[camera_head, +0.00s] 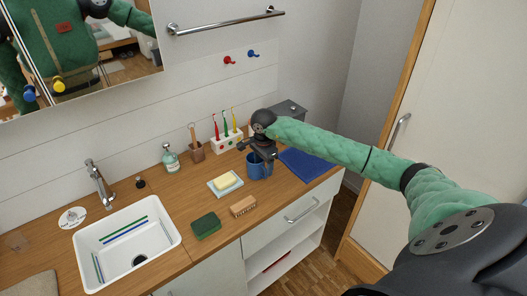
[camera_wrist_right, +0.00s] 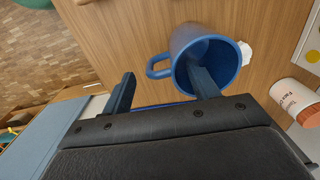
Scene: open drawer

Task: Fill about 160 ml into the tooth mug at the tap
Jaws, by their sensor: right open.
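The blue tooth mug (camera_head: 258,170) stands upright on the wooden counter, left of a folded blue cloth. In the right wrist view the mug (camera_wrist_right: 181,40) shows its open mouth, with its handle toward the picture's left. My right gripper (camera_head: 262,152) is open at the mug. In the right wrist view, one finger of the gripper (camera_wrist_right: 163,76) overlaps the mug's mouth and the other is outside, beyond the handle. I cannot tell whether either touches it. The chrome tap (camera_head: 98,182) stands behind the white basin (camera_head: 172,232) at the left. My left gripper is not in view.
A soap bottle (camera_head: 170,160) stands toward the wall. The blue cloth (camera_head: 308,163) lies right of the mug. Counter between basin and sponge is clear.

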